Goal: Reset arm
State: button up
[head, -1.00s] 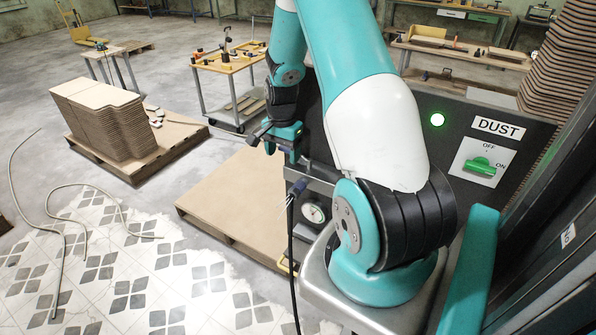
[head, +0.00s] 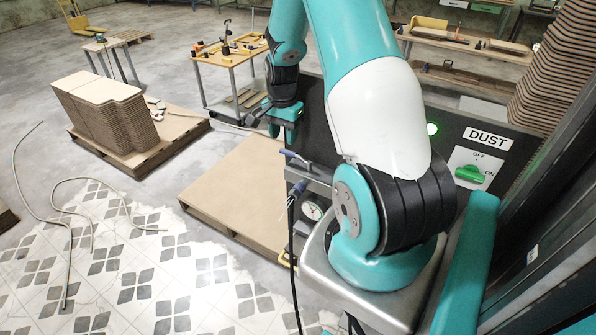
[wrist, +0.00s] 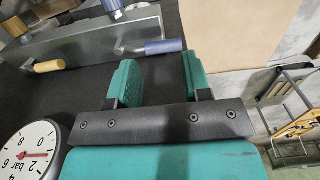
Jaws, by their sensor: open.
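My arm is teal, white and black and reaches up and over in the head view. My gripper (head: 270,118) hangs beside the dark panel of the machine, above the bare pallet. In the wrist view my gripper (wrist: 158,82) shows two teal fingers spread apart with nothing between them. A blue handle (wrist: 163,47) on a grey metal housing lies just beyond the fingers, apart from them. The blue handle also shows in the head view (head: 295,156), below and right of my gripper.
Stacked curved boards (head: 105,115) stand on a pallet at left. A flat-topped pallet (head: 235,185) lies below my gripper. A green DUST switch (head: 470,174) is at right.

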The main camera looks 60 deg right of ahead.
dwell(0.4)
jog(key=a+r+n+t+y+b, duration=0.15)
jog(key=a+r+n, duration=0.3)
jog(key=a, duration=0.65)
jog(key=a+r+n+b, duration=0.3)
jog(key=a+n, duration=0.3)
jog(key=a, duration=0.4)
jog(key=s+a+r+n+y+b, duration=0.1)
jog(key=s+a+r+n+b, duration=0.1)
jog(key=s+a+n, duration=0.5)
jog(key=s+a+r+n+g+y+b, duration=0.1)
jog(key=s+a+r+n+b, duration=0.1)
jog(key=s+a+n, duration=0.4)
jog(key=s+a, duration=0.4)
jog(key=a, duration=0.1)
jog(key=shift+s+n+b, duration=0.15)
jog(key=shift+n+b, duration=0.2)
jog(key=shift+d+g+y, duration=0.1)
jog(key=shift+g+y, duration=0.15)
